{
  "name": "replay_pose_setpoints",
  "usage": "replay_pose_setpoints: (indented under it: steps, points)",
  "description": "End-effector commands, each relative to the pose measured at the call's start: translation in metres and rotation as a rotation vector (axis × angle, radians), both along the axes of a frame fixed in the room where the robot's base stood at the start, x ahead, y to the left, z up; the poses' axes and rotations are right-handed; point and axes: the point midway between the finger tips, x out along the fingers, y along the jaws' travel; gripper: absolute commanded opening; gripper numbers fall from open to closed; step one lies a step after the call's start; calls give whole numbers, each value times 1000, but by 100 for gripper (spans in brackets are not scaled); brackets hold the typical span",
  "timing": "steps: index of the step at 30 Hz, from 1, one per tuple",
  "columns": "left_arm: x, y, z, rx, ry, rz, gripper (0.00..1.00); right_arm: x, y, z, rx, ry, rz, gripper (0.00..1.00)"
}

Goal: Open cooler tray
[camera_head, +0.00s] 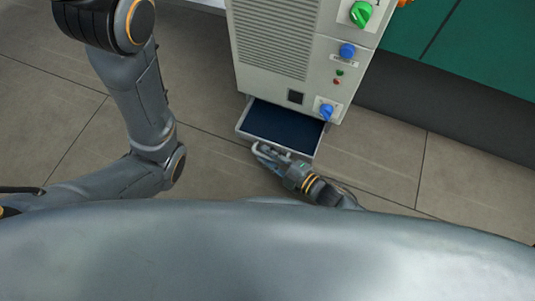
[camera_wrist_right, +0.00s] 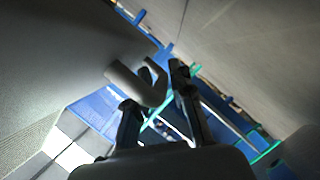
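The cooler is a tall light-grey cabinet (camera_head: 290,80) at top centre in the head view. Its tray (camera_head: 283,124), with a dark blue inside and light rim, sticks out from the cabinet's base and looks empty. My right gripper (camera_head: 266,152) is at the tray's front edge. In the right wrist view, the fingers of my right gripper (camera_wrist_right: 158,100) stand apart, with blue showing between them. A curved grey handle-like piece (camera_wrist_right: 148,90) is close to the left finger; I cannot tell whether they touch. My left gripper is out of view.
The cabinet front carries a green knob (camera_head: 361,13) and blue knobs (camera_head: 347,50). A green panel (camera_head: 465,40) above a dark base stands at the right. Tiled floor (camera_head: 390,165) around the tray is clear.

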Motion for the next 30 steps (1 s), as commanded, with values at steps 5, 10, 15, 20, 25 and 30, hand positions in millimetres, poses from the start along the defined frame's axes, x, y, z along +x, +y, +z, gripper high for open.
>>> replay_pose_setpoints:
  steps: [5, 10, 15, 20, 25, 30]
  points:
    - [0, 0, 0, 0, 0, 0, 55, -17, -23, 4, -4, 3, 0, 22]
    - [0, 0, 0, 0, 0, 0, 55, -39, -53, 12, -5, 4, -1, 22]
    - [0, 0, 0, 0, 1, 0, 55, -56, -77, 19, -4, 3, 0, 22]
    - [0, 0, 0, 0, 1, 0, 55, -65, -90, 23, -2, 2, -1, 22]
    - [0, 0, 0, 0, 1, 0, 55, -67, -93, 25, -1, 1, 0, 22]
    - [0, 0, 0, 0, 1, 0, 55, -67, -93, 25, -1, 1, 0, 22]
